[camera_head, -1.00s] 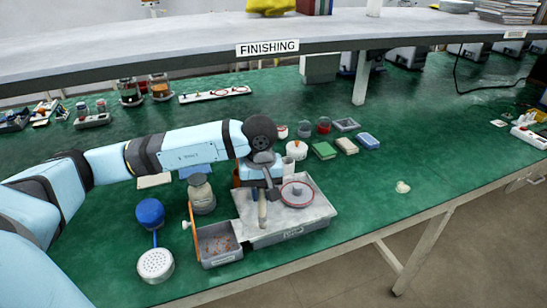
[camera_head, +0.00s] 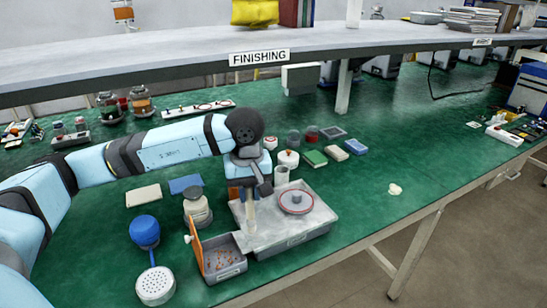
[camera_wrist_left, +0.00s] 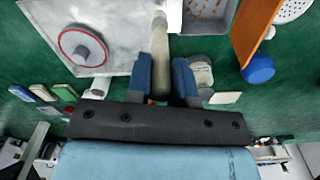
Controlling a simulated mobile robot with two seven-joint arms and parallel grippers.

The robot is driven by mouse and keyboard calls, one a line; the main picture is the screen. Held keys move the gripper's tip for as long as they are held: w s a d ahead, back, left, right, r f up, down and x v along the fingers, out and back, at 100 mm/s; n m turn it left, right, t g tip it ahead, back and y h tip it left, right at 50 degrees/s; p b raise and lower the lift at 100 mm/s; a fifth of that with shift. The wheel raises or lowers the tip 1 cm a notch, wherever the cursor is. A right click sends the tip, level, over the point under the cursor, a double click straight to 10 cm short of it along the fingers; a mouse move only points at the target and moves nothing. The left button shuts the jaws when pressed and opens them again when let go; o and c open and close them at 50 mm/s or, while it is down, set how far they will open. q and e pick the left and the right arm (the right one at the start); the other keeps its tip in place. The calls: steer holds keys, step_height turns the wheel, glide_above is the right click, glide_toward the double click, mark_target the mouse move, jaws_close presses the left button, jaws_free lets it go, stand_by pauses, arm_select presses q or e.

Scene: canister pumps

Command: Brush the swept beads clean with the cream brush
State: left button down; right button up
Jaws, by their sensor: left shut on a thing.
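My left gripper (camera_head: 251,190) is shut on the cream brush (camera_head: 251,218) by its handle. The brush hangs down over the left part of the pale-topped grey tray (camera_head: 310,228). In the left wrist view, the brush (camera_wrist_left: 160,55) stands between the blue fingers (camera_wrist_left: 162,80), its far end near the tray edge. The small grey bin (camera_head: 240,267), with orange-brown beads (camera_head: 219,260) on its floor, sits left of the brush. The beads also show in the wrist view (camera_wrist_left: 206,8). I cannot tell whether the brush tip touches the tray. My right gripper is out of view.
An orange panel (camera_head: 196,250) stands at the bin's left side. A red-rimmed disc (camera_head: 296,203) lies on the tray. A capped jar (camera_head: 197,210), a blue-ended shaker (camera_head: 146,231) and small blocks (camera_head: 315,157) stand around.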

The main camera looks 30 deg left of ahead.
arm_select(q)
steer(key=r, duration=0.1)
steer(key=r+p, duration=0.1)
steer(key=r, duration=0.1)
steer(key=r+p, duration=0.1)
steer(key=shift+w+d+r, duration=0.3)
steer(key=shift+d, duration=0.05)
steer(key=shift+r, duration=0.15)
steer(key=shift+w, duration=0.1)
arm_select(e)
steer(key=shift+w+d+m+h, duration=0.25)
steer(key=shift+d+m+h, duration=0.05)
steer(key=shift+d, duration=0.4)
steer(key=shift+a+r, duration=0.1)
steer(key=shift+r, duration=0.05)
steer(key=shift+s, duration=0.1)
